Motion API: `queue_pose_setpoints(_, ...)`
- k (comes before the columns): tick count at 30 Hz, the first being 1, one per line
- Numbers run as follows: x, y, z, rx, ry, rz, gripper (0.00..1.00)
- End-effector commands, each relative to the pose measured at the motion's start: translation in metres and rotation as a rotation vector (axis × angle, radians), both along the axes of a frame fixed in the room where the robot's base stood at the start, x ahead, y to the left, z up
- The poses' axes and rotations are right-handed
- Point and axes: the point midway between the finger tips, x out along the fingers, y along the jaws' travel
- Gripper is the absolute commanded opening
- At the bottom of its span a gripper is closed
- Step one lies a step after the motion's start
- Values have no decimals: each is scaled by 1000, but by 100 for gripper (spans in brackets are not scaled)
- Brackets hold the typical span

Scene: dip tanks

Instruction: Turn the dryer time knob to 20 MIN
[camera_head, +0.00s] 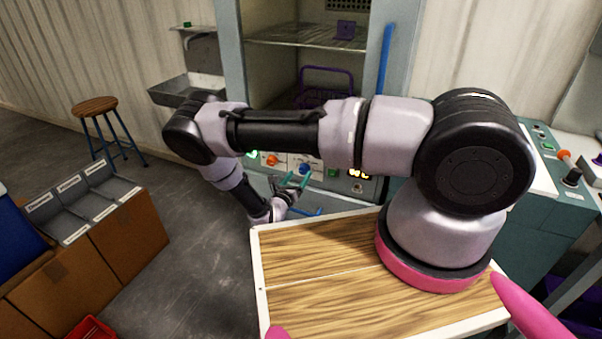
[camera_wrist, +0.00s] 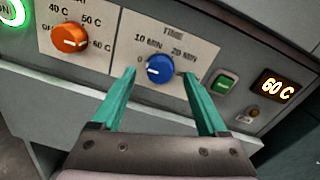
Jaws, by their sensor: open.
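The blue dryer time knob (camera_wrist: 160,70) is on a pale plate marked TIME in the wrist view. Its white pointer faces left, towards the low end of the scale. The 10 MIN mark is at its upper left and the 20 MIN mark (camera_wrist: 185,56) at its upper right. My gripper (camera_wrist: 159,75) is open, with one teal finger on each side of the knob and gaps between. I cannot tell whether the tips reach the knob's depth. In the head view, my gripper (camera_head: 294,180) is in front of the dryer panel, just below the blue knob (camera_head: 304,169).
An orange temperature knob (camera_wrist: 69,38) is to the left. A green button (camera_wrist: 224,83) and an orange 60 C display (camera_wrist: 277,88) are to the right. Above the panel, the dryer chamber holds a purple basket (camera_head: 325,86). A wooden-topped table (camera_head: 320,280) is in the foreground.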

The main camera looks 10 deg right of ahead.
Motion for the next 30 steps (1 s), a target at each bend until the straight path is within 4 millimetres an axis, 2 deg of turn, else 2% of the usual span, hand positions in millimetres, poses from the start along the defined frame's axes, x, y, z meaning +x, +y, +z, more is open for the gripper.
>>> queue_pose_setpoints(6, 21, -14, 0, 0, 1, -1, 77)
queue_pose_setpoints(17, 25, -17, 0, 1, 1, 0, 77)
queue_pose_setpoints(21, 25, -17, 0, 1, 1, 0, 23)
queue_pose_setpoints(23, 25, -16, 0, 1, 1, 0, 0)
queue_pose_setpoints(30, 25, -16, 0, 11, -7, 1, 0)
